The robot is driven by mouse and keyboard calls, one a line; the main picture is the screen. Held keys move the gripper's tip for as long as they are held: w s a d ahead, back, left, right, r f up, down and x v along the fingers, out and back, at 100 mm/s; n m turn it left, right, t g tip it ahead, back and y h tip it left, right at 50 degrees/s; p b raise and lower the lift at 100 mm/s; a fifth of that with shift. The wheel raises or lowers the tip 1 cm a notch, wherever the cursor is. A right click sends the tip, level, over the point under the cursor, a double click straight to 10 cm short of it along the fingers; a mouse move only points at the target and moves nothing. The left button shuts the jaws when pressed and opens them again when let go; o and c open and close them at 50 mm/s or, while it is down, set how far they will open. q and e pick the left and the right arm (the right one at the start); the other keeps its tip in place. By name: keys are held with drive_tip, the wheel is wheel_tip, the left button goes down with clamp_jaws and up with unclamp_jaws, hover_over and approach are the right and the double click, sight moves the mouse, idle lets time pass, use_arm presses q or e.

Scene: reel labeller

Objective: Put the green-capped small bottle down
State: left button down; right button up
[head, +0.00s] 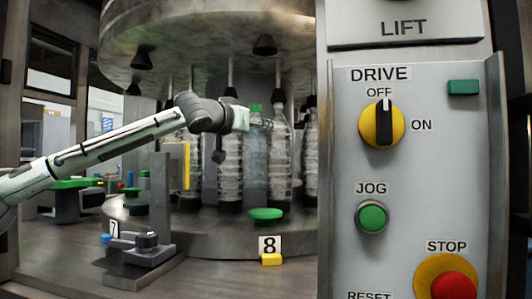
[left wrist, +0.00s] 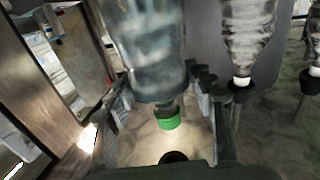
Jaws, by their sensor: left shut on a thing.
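The green-capped small bottle (head: 257,145) is clear and bluish and hangs upright among the bottles of the machine in the head view. Its green cap (head: 255,107) shows just right of my left gripper (head: 245,119). In the left wrist view the picture is upside down: the bottle (left wrist: 145,45) fills the top and its green cap (left wrist: 168,121) lies between the fingers. My left gripper is shut on the bottle near its neck. I cannot clearly see whether its base touches anything. My right gripper is not in view.
Several clear bottles (head: 281,165) stand on the round platform (head: 215,222). A green disc (head: 266,214) sits at its front edge, above the number 8 label (head: 269,245) and a yellow block (head: 271,260). A control panel (head: 420,190) closes off the right side.

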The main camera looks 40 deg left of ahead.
sight(266, 148)
use_arm(q)
drive_tip(key=w, duration=0.1)
drive_tip(key=f, duration=0.1)
drive_tip(key=w+d, duration=0.1)
drive_tip(key=shift+w+f, duration=0.25)
drive_tip(key=shift+w, duration=0.1)
wheel_tip(266, 148, down, 3)
drive_tip(key=shift+a+f, duration=0.1)
drive_tip(key=shift+f, duration=0.45)
drive_tip(key=shift+r, duration=0.1)
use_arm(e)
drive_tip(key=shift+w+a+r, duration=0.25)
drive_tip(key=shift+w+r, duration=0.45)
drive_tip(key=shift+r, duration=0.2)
use_arm(q)
drive_tip(key=c, duration=0.6)
unclamp_jaws()
drive_tip(key=shift+f, duration=0.2)
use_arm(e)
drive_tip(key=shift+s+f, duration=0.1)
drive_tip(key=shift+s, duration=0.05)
use_arm(q)
drive_tip(key=shift+r, duration=0.1)
